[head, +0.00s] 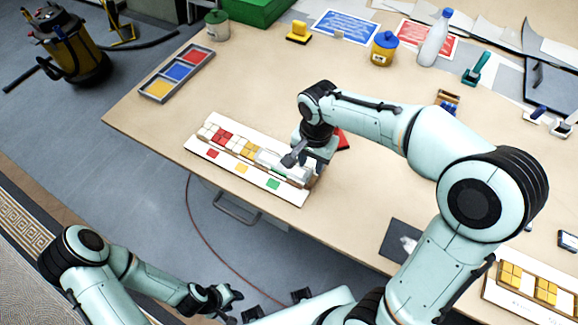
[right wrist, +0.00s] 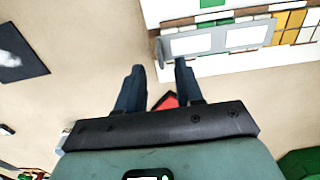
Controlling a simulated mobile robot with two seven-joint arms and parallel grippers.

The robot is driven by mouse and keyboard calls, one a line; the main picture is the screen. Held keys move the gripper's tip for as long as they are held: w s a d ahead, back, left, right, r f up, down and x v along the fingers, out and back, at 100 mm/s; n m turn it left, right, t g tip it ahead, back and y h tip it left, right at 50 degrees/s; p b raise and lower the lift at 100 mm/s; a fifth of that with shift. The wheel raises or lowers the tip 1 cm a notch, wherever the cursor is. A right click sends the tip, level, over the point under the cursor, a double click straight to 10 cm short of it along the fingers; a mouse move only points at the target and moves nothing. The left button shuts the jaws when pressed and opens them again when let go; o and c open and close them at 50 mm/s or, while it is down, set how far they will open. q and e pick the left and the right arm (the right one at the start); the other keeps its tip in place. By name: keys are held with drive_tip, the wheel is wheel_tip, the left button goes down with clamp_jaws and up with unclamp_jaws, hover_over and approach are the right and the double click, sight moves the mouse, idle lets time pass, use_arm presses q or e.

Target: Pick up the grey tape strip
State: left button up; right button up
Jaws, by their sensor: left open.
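A grey strip with pale panels, which looks like the grey tape strip (right wrist: 220,40), lies along the mosaic panel (right wrist: 180,12) in the right wrist view. In the head view its pale part (head: 268,160) shows on the white panel (head: 247,176), with its right end partly hidden by my right gripper. My right gripper (head: 305,160) is over the panel's right end. In the right wrist view its two fingers (right wrist: 159,80) are apart with nothing between the tips, and the strip is just beyond them. My left gripper (head: 228,296) is open and empty, low in front of the table.
A tray of coloured tiles (head: 177,72) stands at the back left. A red object (head: 343,138) lies behind my right gripper. A yellow jar (head: 384,48) and white bottle (head: 436,38) stand at the back. Another panel (head: 528,288) lies at the front right.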

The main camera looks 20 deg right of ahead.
wheel_tip(320, 180, down, 4)
drive_tip(key=shift+f, duration=0.2)
clamp_jaws()
use_arm(q)
drive_tip(key=shift+f, duration=0.1)
use_arm(e)
drive_tip(key=shift+r, duration=0.15)
use_arm(q)
drive_tip(key=w+r+p, duration=0.4)
drive_tip(key=w+r, duration=0.1)
drive_tip(key=shift+w+r+t, duration=0.2)
drive_tip(key=shift+w+t, duration=0.05)
drive_tip(key=shift+t, duration=0.15)
use_arm(e)
wheel_tip(320, 180, up, 23)
idle(0.3)
wheel_tip(320, 180, up, 7)
hover_over(310, 172)
idle(2.1)
